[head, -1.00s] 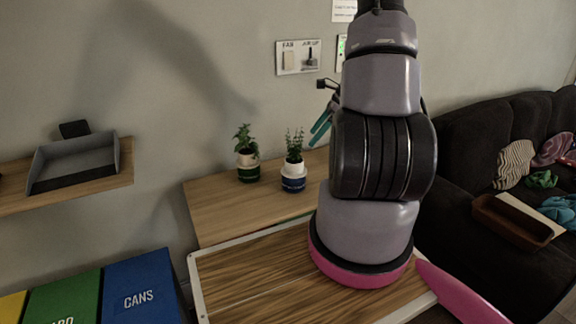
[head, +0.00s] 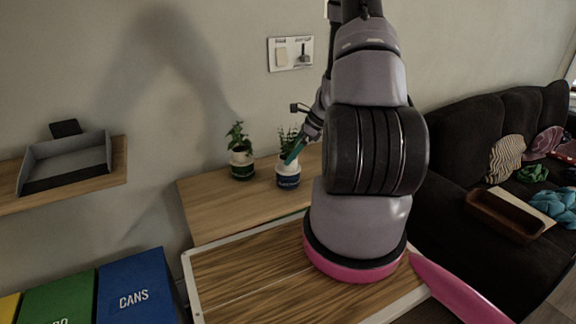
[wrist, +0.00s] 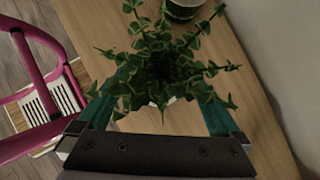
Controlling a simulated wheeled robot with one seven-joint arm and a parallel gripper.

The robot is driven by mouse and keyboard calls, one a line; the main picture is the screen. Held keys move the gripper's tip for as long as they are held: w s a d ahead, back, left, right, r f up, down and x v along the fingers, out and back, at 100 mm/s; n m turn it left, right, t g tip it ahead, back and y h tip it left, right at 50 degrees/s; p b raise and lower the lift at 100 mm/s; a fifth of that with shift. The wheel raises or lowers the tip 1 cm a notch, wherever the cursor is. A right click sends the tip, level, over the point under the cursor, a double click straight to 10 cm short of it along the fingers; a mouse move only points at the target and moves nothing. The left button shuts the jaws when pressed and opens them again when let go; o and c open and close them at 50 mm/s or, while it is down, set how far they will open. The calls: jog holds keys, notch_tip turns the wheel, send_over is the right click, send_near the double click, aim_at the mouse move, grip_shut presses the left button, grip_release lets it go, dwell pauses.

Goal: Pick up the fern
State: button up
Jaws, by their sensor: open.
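The fern, which I take to be the right-hand small-leaved plant (head: 288,179), stands upright on the wooden table in a white and dark blue pot. In the wrist view its foliage (wrist: 170,62) fills the gap between my fingers and hides most of its pot. My gripper (head: 295,152) is open, its teal fingers reaching down at this plant in the head view. In the wrist view my gripper (wrist: 163,90) has one finger on each side of the foliage. I cannot tell whether the fingers touch the leaves.
The wooden table (head: 215,210) is otherwise mostly clear.

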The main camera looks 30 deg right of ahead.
grip_shut()
jog(key=shift+r, duration=0.15)
